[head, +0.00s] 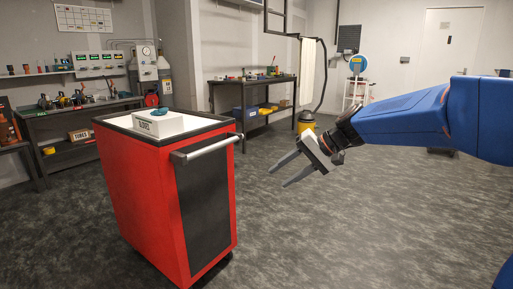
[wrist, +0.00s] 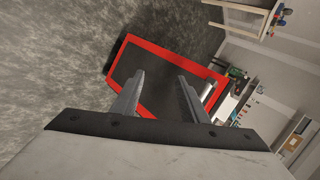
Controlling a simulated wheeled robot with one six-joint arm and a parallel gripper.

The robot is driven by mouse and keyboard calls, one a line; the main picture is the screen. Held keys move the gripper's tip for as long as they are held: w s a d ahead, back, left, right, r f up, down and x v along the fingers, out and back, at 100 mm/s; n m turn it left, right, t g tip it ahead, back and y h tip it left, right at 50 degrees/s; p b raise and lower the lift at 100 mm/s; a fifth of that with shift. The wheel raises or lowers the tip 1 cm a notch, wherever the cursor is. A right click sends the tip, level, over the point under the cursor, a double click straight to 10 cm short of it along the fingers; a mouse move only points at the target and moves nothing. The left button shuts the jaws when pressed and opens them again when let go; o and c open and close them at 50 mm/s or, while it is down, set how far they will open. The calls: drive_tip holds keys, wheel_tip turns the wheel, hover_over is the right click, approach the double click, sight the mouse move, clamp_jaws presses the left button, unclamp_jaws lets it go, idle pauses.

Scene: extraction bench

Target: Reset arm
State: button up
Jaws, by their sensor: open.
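My gripper (head: 291,171) is at the end of my blue arm, in the middle of the head view. Its two grey fingers are spread apart with nothing between them. They point left and a little down, toward the red cart (head: 136,195), and stay apart from it. In the wrist view the gripper fingers (wrist: 165,90) frame the black side panel of the red cart (wrist: 120,50) beyond them.
On the cart top a white box (head: 158,124) holds something blue. The cart's bar handle (head: 208,147) sticks out toward my gripper. Workbenches (head: 262,83) line the walls behind. A yellow canister (head: 306,122) stands on the floor. The floor (head: 340,220) below my arm is clear.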

drive_tip(key=s+d+f+h, duration=0.3)
drive_tip(key=s+d, duration=0.3)
drive_tip(key=s, duration=0.5)
drive_tip(key=s+d+f+n+t+h, duration=0.1)
drive_tip(key=s+d+f+h, duration=0.2)
drive_tip(key=s, duration=0.7)
drive_tip(key=s+d+f+t+h, duration=0.1)
drive_tip(key=s+d+f+h, duration=0.2)
drive_tip(key=s+d+f, duration=0.4)
drive_tip(key=s+d, duration=0.4)
drive_tip(key=shift+s+d+n, duration=0.25)
drive_tip(key=shift+s+n, duration=0.05)
drive_tip(key=shift+f, duration=0.1)
